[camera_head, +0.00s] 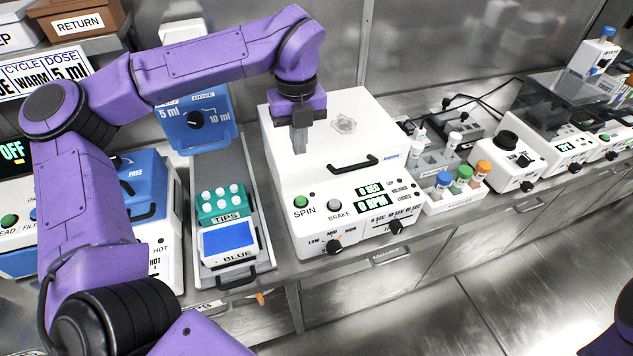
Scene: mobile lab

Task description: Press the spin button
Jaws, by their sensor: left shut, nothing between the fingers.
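The white centrifuge (349,128) stands on the steel bench in the middle of the view. Its green SPIN button (299,201) is on the left of the front panel, beside the grey BRAKE button (334,205). The display (371,198) reads 0 SEC and 0 RPM. The lid is down, with a black handle (352,162) on it. My left gripper (299,151) is shut and empty, pointing down over the left part of the lid, behind and above the SPIN button, apart from it. My right gripper is not in view.
Left of the centrifuge is a tray with a teal TIPS rack (221,203) and a BLUE box (229,240). Right of it, a white rack (454,190) holds capped tubes. More white instruments (506,161) stand farther right. The floor (500,290) in front is clear.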

